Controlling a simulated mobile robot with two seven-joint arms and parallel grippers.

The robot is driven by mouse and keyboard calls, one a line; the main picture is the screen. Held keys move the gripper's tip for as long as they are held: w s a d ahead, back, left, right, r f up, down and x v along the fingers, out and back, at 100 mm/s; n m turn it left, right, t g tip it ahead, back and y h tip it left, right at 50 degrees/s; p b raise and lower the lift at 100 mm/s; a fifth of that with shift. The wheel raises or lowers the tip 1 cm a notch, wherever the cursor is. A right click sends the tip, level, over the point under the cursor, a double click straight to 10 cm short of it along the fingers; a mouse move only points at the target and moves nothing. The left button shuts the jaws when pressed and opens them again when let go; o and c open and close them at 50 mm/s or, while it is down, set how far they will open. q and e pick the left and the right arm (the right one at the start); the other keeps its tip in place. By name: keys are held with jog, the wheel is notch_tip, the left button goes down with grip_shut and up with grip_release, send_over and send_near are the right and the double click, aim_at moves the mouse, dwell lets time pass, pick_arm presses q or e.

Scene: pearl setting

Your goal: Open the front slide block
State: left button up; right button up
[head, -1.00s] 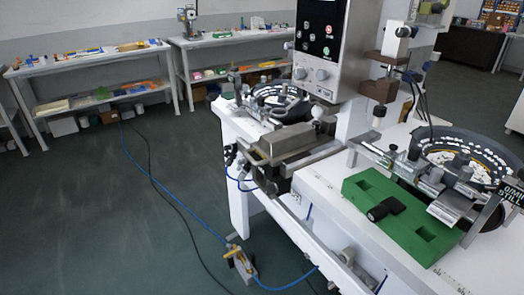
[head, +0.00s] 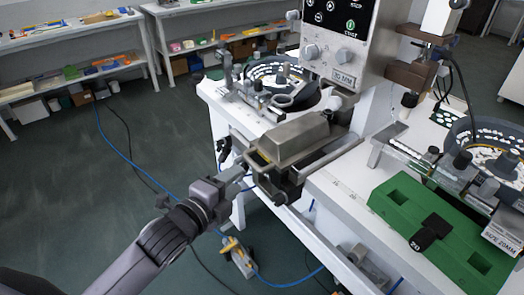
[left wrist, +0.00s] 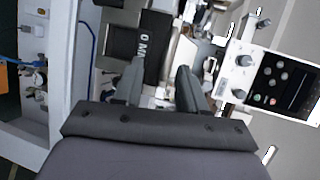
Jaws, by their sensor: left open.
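The front slide block (head: 288,138), a grey metal block with sloped sides, sits on the front edge of the white machine bench in the head view. My left gripper (head: 241,176) is just left of and below the block's front end. In the left wrist view its two fingers (left wrist: 160,70) are apart with nothing held between them. A dark block marked with "MM" lettering (left wrist: 128,40) shows beyond the left finger there. I cannot tell whether a finger touches the slide block. My right gripper is not in view.
A control panel (head: 341,40) rises behind the block. The floor at left is largely clear.

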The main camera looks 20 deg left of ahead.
aim_at(251, 160)
pick_arm(q)
jog(key=shift+w+d+r+m, duration=0.1)
jog(key=shift+w+r+m, duration=0.15)
jog(key=shift+w, duration=0.2)
jog(key=shift+w+d+r+m, duration=0.1)
jog(key=shift+w+r+m, duration=0.15)
jog(key=shift+w, duration=0.2)
jog(key=shift+x, duration=3.25)
jog(key=shift+d, duration=0.1)
jog(key=shift+f, duration=0.15)
grip_shut()
